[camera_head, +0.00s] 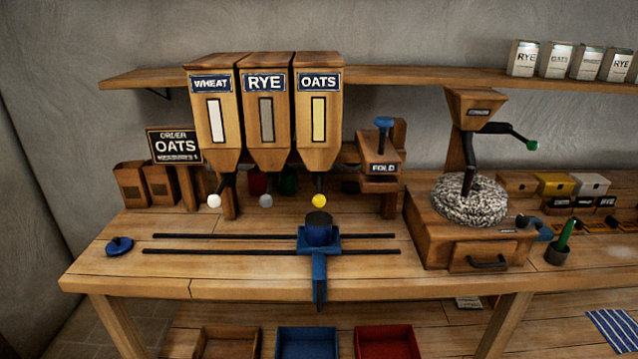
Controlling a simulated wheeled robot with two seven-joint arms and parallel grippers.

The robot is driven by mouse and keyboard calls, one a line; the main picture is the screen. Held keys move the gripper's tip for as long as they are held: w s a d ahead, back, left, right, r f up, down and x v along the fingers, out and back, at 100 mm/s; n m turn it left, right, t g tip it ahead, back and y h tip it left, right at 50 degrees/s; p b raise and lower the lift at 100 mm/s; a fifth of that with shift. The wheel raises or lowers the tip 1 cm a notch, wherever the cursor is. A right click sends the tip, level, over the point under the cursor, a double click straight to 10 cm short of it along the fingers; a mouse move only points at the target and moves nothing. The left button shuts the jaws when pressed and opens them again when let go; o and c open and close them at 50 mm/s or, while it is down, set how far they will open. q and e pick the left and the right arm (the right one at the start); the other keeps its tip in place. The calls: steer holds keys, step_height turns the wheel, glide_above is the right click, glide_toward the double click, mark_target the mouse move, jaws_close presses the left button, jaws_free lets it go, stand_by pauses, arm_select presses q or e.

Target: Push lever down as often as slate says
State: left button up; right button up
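The dark slate (175,147) at the left reads "ORDER OATS"; the smaller line below is too blurred to read surely. Three wooden hoppers stand in a row: wheat (216,115), rye (266,115) and oats (319,115). Each has a dark spout lever below; the wheat lever's knob (214,201) is white, the rye one (266,201) grey, the oats one (319,200) yellow. A dark blue cup (319,229) sits on a blue carriage (318,262) on two rails, under the oats knob. The cup's contents cannot be seen. Neither gripper is in view.
A fold press (380,168) with a blue knob stands right of the hoppers. Further right is a mill (470,200) with a green-knobbed crank. A blue disc (119,246) lies at the bench's left. The bench front is mostly clear; the carriage handle hangs over its edge.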

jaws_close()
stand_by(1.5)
